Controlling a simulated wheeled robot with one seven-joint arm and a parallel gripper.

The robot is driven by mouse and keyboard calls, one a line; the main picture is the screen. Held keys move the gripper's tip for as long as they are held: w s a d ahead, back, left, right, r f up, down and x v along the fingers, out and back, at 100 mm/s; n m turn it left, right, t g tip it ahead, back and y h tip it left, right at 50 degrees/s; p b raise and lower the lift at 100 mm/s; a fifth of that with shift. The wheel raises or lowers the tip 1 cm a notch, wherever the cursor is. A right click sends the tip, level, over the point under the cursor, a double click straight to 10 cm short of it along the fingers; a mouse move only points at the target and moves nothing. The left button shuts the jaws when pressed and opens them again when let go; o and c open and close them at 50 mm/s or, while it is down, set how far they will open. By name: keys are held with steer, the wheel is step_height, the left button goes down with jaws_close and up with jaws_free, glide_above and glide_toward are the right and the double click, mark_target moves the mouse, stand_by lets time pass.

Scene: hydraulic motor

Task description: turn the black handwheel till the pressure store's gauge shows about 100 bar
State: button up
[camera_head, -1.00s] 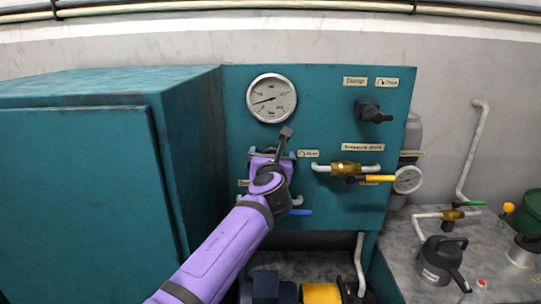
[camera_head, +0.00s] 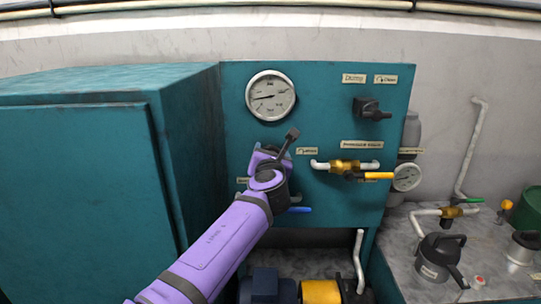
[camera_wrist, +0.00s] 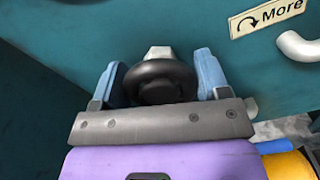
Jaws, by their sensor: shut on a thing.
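The black handwheel (camera_wrist: 160,82) sits on its stem between the two blue fingers of my gripper (camera_wrist: 161,78) in the wrist view. My gripper is shut on it. In the head view my purple gripper (camera_head: 268,160) is at the teal panel below the large gauge and hides the handwheel. A small round white gauge (camera_head: 407,177) is beside the grey cylinder (camera_head: 411,131), right of the panel; its reading is too small to tell. The large panel gauge (camera_head: 270,95) has its needle pointing roughly left.
A brass valve with a yellow handle (camera_head: 378,176) is under the "Pressure store" label (camera_head: 361,145). A black knob (camera_head: 371,110) is at the panel's upper right. A blue lever (camera_head: 299,210) is close to my gripper. A "More" label with a turning arrow (camera_wrist: 267,16) is beside the handwheel.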

steer(key=m, duration=1.1)
steer(key=shift+d+f+m, duration=0.1)
steer(key=shift+f+m, duration=0.05)
steer(key=shift+m, duration=0.25)
stand_by(0.4)
steer(key=o, duration=0.9)
steer(key=shift+s, duration=0.1)
